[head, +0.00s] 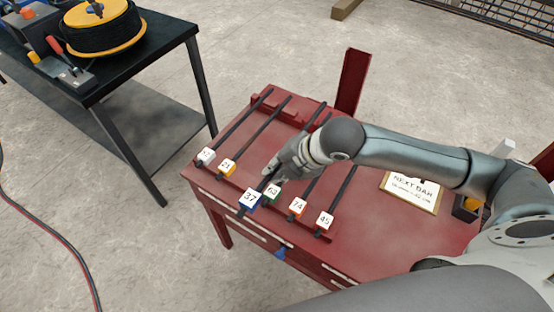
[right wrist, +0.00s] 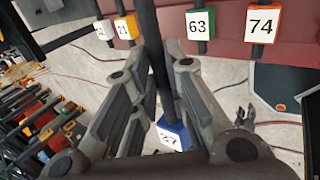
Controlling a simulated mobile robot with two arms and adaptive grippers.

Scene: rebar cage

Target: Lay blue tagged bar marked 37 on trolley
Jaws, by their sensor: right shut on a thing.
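The bar with the blue tag marked 37 (head: 250,200) is at the front edge of the red trolley (head: 360,235). Its tag sticks out further to the front than the other tags. My right gripper (head: 275,174) is shut on this bar, behind the tag. In the right wrist view the dark bar (right wrist: 157,62) runs between the fingers, and the blue tag (right wrist: 172,136) is close to the camera, partly covered by the gripper. My left gripper (right wrist: 243,118) seems to show small in the right wrist view, fingers apart.
Bars tagged 21 (head: 227,168), 63 (head: 272,193), 74 (head: 297,207), 45 (head: 325,221) and another at the left lie close beside it. A black table (head: 130,68) stands left; a red post (head: 353,80) rises behind.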

